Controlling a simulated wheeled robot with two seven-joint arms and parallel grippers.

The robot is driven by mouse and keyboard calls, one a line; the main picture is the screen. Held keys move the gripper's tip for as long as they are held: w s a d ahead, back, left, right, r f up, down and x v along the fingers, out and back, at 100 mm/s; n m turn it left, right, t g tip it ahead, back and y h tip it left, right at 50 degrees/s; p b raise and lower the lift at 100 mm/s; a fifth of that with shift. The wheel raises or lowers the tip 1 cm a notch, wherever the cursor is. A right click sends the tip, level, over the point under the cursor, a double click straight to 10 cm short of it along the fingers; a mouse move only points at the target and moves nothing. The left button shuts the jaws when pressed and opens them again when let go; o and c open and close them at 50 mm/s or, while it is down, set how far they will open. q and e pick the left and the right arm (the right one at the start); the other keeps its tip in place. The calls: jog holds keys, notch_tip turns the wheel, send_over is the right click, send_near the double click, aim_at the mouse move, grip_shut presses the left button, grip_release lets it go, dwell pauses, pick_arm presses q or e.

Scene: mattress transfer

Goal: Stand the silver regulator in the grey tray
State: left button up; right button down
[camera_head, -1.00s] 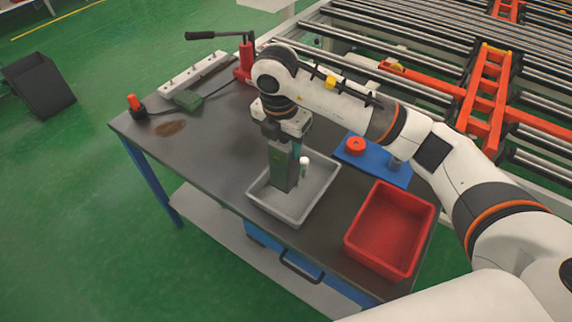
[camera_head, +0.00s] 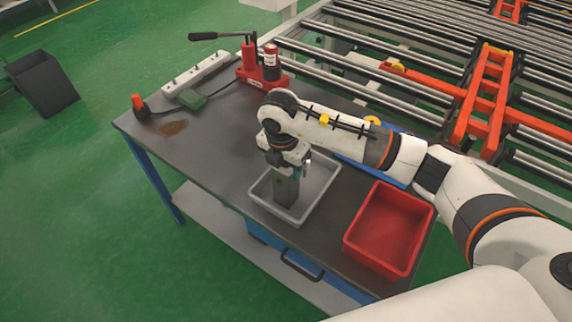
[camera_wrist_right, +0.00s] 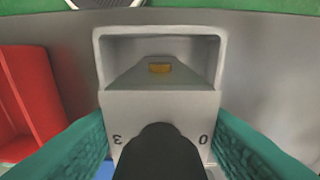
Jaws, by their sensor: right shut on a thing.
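The silver regulator (camera_head: 287,192) is held upright by my right gripper (camera_head: 288,172), which is shut on it. Its lower end is inside the grey tray (camera_head: 316,206); I cannot tell whether it touches the tray floor. In the right wrist view the regulator (camera_wrist_right: 160,102) shows a pale face marked 3 and 0 and a black knob, between the teal fingers of the gripper (camera_wrist_right: 160,122). The tray (camera_wrist_right: 160,31) rim shows beyond it. My left gripper is not in view.
A red bin (camera_head: 415,205) stands right of the tray. A blue mat (camera_head: 357,170) lies behind, partly hidden by my arm. A red jack (camera_head: 262,76), a power strip (camera_head: 197,73) and a green box (camera_head: 191,98) are at the back. The left table (camera_head: 215,145) area is mostly clear.

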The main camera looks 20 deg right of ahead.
jog(key=c, duration=0.6)
grip_release()
jog(key=shift+c, duration=0.2)
jog(key=r, duration=0.3)
jog(key=r+b, duration=0.1)
jog(key=r, duration=0.3)
jog(key=a+r, duration=0.1)
jog(key=r, duration=0.3)
jog(key=shift+s+r+b, duration=0.1)
jog(key=shift+s+b, duration=0.3)
jog(key=shift+s+r, duration=0.1)
jog(key=shift+r, duration=0.35)
